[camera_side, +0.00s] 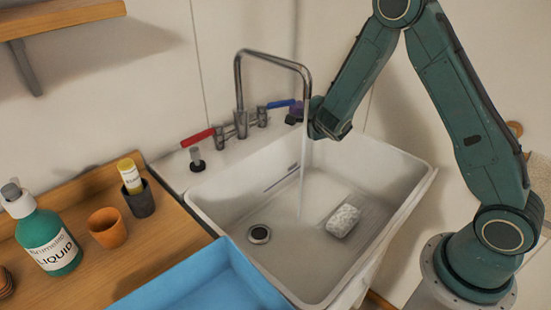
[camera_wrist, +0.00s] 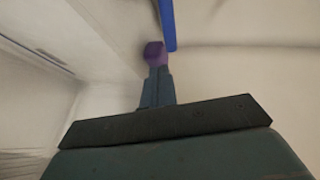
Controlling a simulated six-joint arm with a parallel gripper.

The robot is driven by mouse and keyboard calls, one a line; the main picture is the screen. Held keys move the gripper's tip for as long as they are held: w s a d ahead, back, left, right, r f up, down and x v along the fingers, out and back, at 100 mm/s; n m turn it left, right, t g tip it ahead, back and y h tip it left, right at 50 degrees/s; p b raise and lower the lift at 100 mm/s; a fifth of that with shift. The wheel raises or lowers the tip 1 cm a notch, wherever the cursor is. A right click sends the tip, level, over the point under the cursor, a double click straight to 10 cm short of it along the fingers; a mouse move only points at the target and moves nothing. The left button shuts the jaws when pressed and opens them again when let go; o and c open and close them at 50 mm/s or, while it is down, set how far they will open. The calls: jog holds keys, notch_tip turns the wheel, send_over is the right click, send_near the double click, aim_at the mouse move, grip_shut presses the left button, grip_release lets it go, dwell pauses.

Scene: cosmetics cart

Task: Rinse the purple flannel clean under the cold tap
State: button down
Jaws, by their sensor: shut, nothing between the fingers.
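My gripper (camera_side: 297,112) is shut, its purple-tipped end close beside the blue tap lever (camera_side: 281,103). In the wrist view the tip (camera_wrist: 154,52) lies just left of and below the blue lever (camera_wrist: 167,22); I cannot tell whether they touch. The curved metal spout (camera_side: 272,56) stands over the white sink (camera_side: 203,199), and a thin stream of water (camera_side: 303,170) falls from it into the basin. The red lever (camera_side: 197,138) is left of the spout. I cannot make out a purple flannel apart from the purple at my fingertips.
A white patterned block (camera_side: 343,221) lies in the basin, right of the drain (camera_side: 259,234). A blue tray (camera_side: 205,280) stands in front of the sink. On the wooden counter are a green bottle (camera_side: 50,242), an orange cup (camera_side: 107,228) and a dark holder (camera_side: 139,200) with a yellow tube (camera_side: 130,175).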

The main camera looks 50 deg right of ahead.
jog(key=d+g, duration=0.1)
jog(key=g, duration=0.1)
notch_tip(320, 180, up, 10)
jog(key=f+n+g+y, duration=0.1)
jog(key=n+y, duration=0.2)
jog(key=n, duration=1.5)
send_over(276, 105)
jog(key=s+d, duration=0.3)
jog(key=s, duration=0.1)
jog(key=shift+w+a+r, duration=0.1)
jog(key=shift+r, duration=0.15)
jog(key=shift+w+d+f, duration=0.25)
jog(key=shift+w+f, duration=0.35)
jog(key=shift+f, duration=0.8)
jog(key=shift+w+d+f, duration=0.3)
jog(key=shift+w+f, duration=0.25)
jog(key=shift+f, duration=0.9)
jog(key=shift+w+d+f, duration=0.25)
jog(key=shift+w+f, duration=0.35)
jog(key=shift+f, duration=0.8)
